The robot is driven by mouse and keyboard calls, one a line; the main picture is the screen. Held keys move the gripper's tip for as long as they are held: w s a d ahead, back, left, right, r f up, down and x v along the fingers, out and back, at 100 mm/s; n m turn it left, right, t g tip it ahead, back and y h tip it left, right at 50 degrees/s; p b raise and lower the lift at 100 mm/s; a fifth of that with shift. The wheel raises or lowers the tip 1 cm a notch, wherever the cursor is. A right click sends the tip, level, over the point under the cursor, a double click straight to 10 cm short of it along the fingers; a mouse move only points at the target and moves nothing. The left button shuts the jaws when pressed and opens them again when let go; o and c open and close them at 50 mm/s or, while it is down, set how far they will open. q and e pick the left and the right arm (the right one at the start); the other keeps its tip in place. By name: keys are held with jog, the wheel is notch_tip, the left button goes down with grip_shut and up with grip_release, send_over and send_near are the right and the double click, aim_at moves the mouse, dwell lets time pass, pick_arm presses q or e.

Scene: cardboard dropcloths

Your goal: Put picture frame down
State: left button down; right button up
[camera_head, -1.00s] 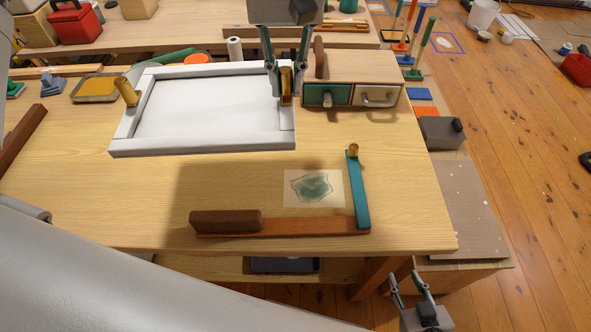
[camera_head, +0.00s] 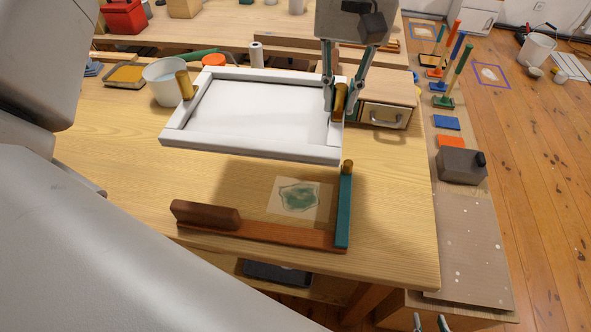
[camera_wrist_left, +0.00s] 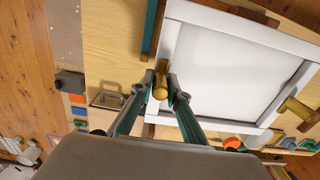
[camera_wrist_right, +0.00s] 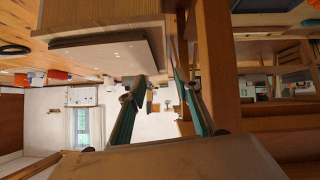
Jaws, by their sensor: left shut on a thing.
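The white picture frame (camera_head: 250,147) has a brass-coloured handle at each short side and appears raised above the wooden table, with a shadow below it. My left gripper (camera_head: 337,104) is shut on its right-hand handle (camera_head: 340,97). The left wrist view shows the fingers (camera_wrist_left: 162,84) around that handle, with the frame (camera_wrist_left: 171,40) beyond. The far handle (camera_head: 185,84) is free. My right gripper (camera_head: 430,322) is mostly cut off at the bottom of the head view. In the right wrist view it (camera_wrist_right: 150,88) is open and empty, below table height.
An L-shaped guide with a brown block (camera_head: 205,214) and teal bar (camera_head: 343,210) lies on the front table. A sheet with a green patch (camera_head: 298,197) lies inside it. A drawer box (camera_head: 385,114) and white bucket (camera_head: 160,90) stand behind. The table's left front is clear.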

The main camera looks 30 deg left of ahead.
pick_arm(q)
notch_tip(320, 180, down, 19)
jog(key=shift+f+b, duration=0.15)
jog(key=shift+b, duration=0.85)
jog(key=shift+f, duration=0.1)
jog(key=c, duration=1.9)
grip_release()
notch_tip(320, 180, up, 12)
jog(key=shift+r+p, duration=0.1)
jog(key=shift+p, duration=0.5)
